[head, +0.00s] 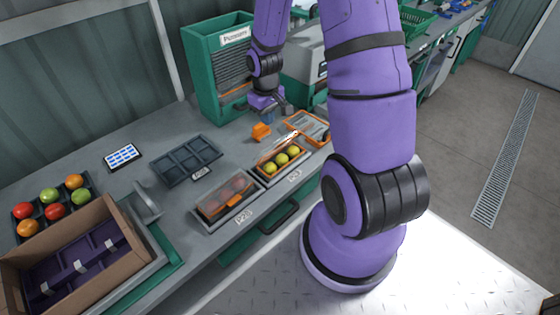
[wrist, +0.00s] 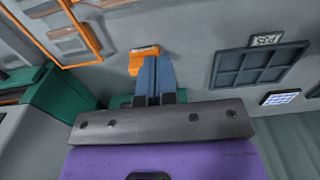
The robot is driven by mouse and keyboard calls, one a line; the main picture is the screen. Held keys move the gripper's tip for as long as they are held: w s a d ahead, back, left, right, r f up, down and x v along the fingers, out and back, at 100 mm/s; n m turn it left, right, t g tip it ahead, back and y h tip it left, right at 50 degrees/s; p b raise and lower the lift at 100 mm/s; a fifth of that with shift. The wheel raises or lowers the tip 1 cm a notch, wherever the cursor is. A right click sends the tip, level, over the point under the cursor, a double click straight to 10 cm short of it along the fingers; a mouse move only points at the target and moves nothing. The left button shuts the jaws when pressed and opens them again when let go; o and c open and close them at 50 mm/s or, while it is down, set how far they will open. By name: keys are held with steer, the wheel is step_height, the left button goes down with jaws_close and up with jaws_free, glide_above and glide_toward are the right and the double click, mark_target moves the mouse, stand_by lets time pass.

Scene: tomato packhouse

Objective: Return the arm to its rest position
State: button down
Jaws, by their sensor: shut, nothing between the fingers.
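My arm is purple with black joints and reaches over the grey bench in the head view. My gripper (head: 268,117) hangs above the bench, near an orange block (head: 261,131). In the wrist view my gripper (wrist: 156,72) shows two blue fingers pressed together, with nothing between them. The orange block (wrist: 143,55) shows just beyond the fingertips. I cannot tell how high the fingers are above the bench.
A green machine (head: 215,75) stands behind my gripper. An orange-rimmed tray (head: 322,139), a punnet of yellow-green tomatoes (head: 272,172) and a lidded punnet (head: 212,214) lie along the front. A dark empty tray (head: 172,179) and a cardboard box (head: 20,258) are left.

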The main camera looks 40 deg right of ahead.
steer(key=shift+r, duration=0.8)
steer(key=shift+r, duration=0.1)
steer(key=s+a+r+t+h, duration=0.1)
steer(key=s+a+r, duration=0.15)
steer(key=r, duration=0.75)
steer(key=s+a+r+t, duration=0.15)
steer(key=a+r, duration=0.25)
steer(key=r, duration=0.5)
steer(key=s+a+r+t, duration=0.1)
steer(key=s+a+r, duration=0.2)
steer(key=s+r, duration=0.3)
steer(key=s+a+r+t+y, duration=0.1)
steer(key=s+a+r, duration=0.2)
steer(key=s+r, duration=0.3)
steer(key=s, duration=0.3)
steer(key=shift+s+a+t, duration=0.3)
steer(key=shift+a+t, duration=0.05)
steer(key=shift+a, duration=0.05)
steer(key=shift+w, duration=0.15)
